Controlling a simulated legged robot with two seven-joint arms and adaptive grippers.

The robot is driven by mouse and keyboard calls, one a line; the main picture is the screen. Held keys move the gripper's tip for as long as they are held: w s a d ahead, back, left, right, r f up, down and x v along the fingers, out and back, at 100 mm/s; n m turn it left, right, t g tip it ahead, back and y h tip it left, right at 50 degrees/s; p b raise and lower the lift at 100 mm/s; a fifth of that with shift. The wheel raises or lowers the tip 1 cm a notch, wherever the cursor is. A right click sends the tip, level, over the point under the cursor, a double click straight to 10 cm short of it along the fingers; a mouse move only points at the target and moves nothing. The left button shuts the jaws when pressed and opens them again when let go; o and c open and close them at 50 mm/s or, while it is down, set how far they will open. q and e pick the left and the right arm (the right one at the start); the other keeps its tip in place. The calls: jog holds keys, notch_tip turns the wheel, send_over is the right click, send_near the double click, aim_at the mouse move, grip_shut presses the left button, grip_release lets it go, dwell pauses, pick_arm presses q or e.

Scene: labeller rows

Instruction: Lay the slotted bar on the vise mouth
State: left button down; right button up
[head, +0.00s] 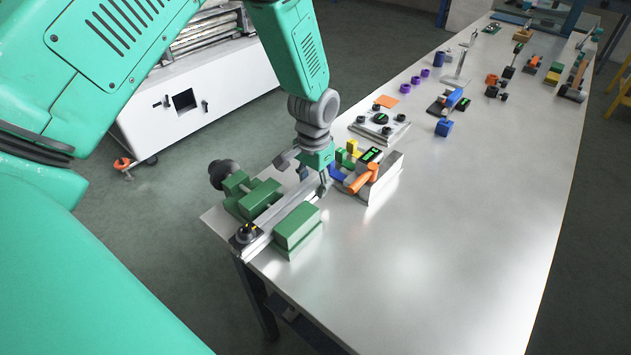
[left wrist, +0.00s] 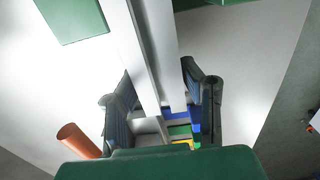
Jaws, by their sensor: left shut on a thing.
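The slotted bar (head: 281,218) is a long pale metal strip. In the head view it runs between the vise's rear green jaw (head: 259,198) and front green block (head: 298,228). I cannot tell whether it touches the vise. My left gripper (head: 310,178) points down and is shut on the bar's far end. In the left wrist view the bar (left wrist: 146,45) shows a lengthwise groove and passes between the fingers (left wrist: 162,98). Green vise parts (left wrist: 72,15) flank it there. My right gripper is not in view.
A dark knob (head: 246,234) sits at the bar's near end, by the table (head: 440,240) corner. Beyond the gripper is a grey stand with an orange cylinder (head: 364,179) and coloured blocks. A fixture plate (head: 380,127) lies farther back. The table's right front is clear.

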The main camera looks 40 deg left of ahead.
pick_arm(q)
jog(key=shift+a+f, duration=0.3)
jog(key=shift+a, duration=0.2)
jog(key=c, duration=1.2)
grip_release()
jog(key=shift+d, duration=0.15)
jog(key=shift+o, duration=1.2)
jog(key=shift+d, duration=0.1)
jog(key=shift+d+r, duration=0.1)
jog(key=shift+d, duration=0.15)
jog(key=shift+r, duration=0.2)
notch_tip(320, 180, up, 12)
jog(key=shift+d+f, duration=0.15)
jog(key=shift+f, duration=0.05)
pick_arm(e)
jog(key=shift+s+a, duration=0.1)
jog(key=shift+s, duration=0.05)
pick_arm(q)
jog(key=shift+w, duration=0.1)
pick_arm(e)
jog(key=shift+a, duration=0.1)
